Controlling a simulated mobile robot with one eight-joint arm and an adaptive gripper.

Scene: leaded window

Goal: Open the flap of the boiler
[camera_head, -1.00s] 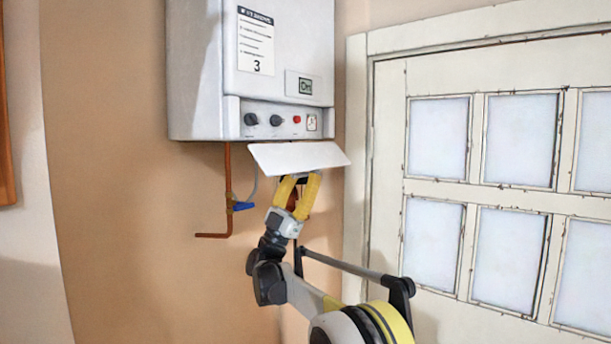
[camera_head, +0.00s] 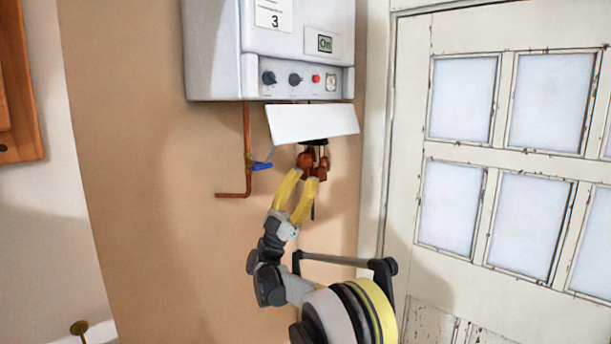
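The white boiler (camera_head: 215,55) hangs on the wall at the upper middle. Copper fittings (camera_head: 306,163) show behind the fingertips.
A copper pipe (camera_head: 247,145) with a blue valve handle (camera_head: 261,166) runs below the boiler, left of my gripper. A white paned door (camera_head: 510,165) stands to the right. A wooden frame (camera_head: 25,100) is at the far left.

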